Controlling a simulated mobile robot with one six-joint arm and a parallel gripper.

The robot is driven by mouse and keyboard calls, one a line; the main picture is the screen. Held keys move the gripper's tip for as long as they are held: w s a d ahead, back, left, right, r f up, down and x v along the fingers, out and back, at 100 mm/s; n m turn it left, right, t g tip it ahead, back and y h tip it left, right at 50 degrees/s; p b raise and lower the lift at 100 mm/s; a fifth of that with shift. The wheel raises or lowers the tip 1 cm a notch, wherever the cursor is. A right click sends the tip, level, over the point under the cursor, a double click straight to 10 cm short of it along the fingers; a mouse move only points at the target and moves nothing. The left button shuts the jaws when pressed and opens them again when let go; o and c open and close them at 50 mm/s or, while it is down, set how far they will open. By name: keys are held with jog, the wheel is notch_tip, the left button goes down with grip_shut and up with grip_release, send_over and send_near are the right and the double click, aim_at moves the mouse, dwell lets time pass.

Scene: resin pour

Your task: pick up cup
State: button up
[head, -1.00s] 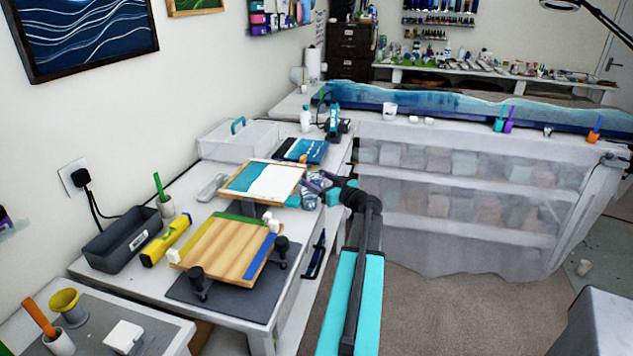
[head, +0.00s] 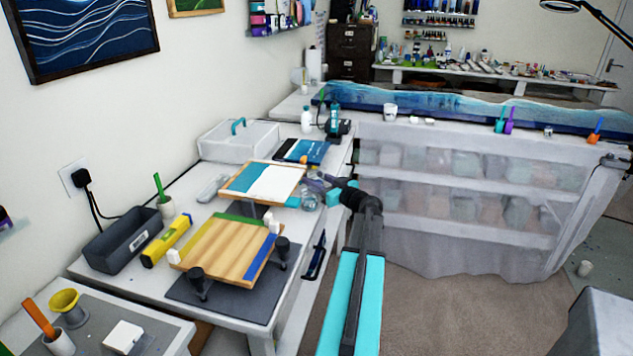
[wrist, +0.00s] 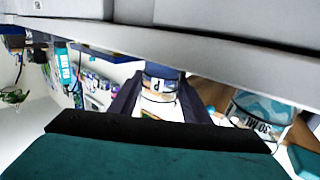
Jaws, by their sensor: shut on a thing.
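My gripper (head: 318,186) reaches over the right edge of the workbench, beside the blue-and-white panel. In the wrist view its two dark fingers (wrist: 160,98) are closed on the sides of a small clear cup (wrist: 162,84) with a dark blue band and black marking. The lower part of this cup is hidden by my gripper. A second clear cup (wrist: 262,112), with teal and a "30 ML" mark, stands to the right, apart from the fingers. In the head view a clear cup (head: 311,200) shows by the fingertips; I cannot tell which of the two it is.
The blue-and-white panel (head: 262,184) lies left of my gripper, close by. A wooden board (head: 225,250) sits nearer on a dark mat. A white caddy (head: 238,142) and a teal tool (head: 335,122) stand behind. Open floor lies to the right.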

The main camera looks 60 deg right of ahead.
jog(key=shift+r+b, duration=0.15)
jog(key=shift+b, duration=0.15)
jog(key=b+v, duration=0.4)
jog(key=v, duration=1.4)
jog(key=shift+f+b, duration=0.3)
jog(key=shift+s, duration=0.1)
